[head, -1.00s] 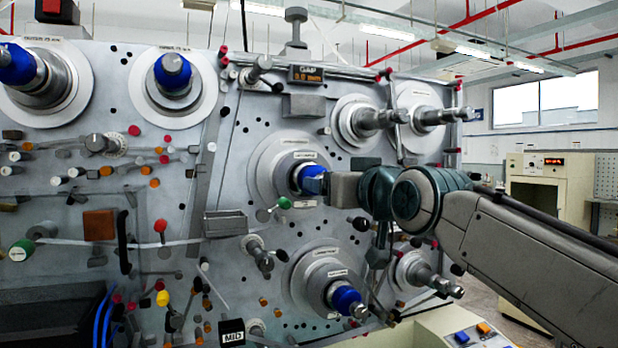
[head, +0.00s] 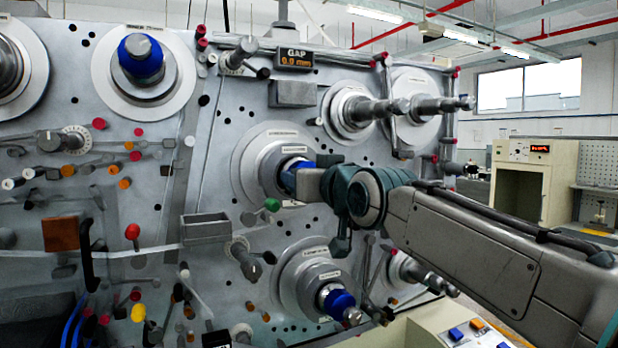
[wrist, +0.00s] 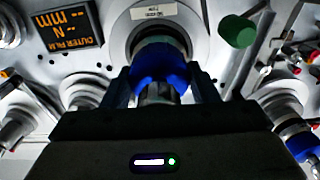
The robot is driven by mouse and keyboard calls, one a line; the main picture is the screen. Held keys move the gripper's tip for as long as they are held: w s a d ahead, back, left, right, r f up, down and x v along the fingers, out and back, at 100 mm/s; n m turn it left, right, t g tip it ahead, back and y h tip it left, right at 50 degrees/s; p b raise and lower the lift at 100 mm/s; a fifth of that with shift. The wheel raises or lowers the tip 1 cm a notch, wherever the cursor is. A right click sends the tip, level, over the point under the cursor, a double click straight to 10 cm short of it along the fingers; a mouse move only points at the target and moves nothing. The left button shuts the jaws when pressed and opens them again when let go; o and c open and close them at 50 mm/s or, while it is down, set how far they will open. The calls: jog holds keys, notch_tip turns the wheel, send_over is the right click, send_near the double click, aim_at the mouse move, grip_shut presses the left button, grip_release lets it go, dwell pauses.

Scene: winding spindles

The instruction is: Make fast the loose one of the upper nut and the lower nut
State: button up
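The upper nut (head: 287,179) is a blue ring on the middle spindle of the grey machine face. My gripper (head: 303,181) is at this nut, reaching in from the right. In the wrist view the upper nut (wrist: 158,64) sits between my two dark fingers (wrist: 161,92), which appear to bear on its sides. The fingers cover part of it. The lower nut (head: 339,302) is a blue ring on the spindle below, with a metal shaft end sticking out in front. Nothing holds it. I cannot tell from these frames which nut is loose.
Bare shafts (head: 376,109) stick out at the upper right. A grey box (head: 206,228) and a red knob (head: 132,231) are at the left. A cream console (head: 465,325) is below my arm.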

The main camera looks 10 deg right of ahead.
jog(key=c, duration=0.4)
jog(key=shift+f, duration=0.1)
jog(key=m+b, duration=0.3)
jog(key=shift+f+m, duration=0.1)
jog(key=shift+m, duration=0.2)
jog(key=m+b, duration=0.2)
jog(key=m, duration=0.1)
jog(key=shift+d+m, duration=0.1)
jog(key=shift+m, duration=0.2)
jog(key=m, duration=0.4)
jog(key=shift+m+b, duration=0.3)
jog(key=shift+b, duration=0.1)
jog(key=shift+m, duration=2)
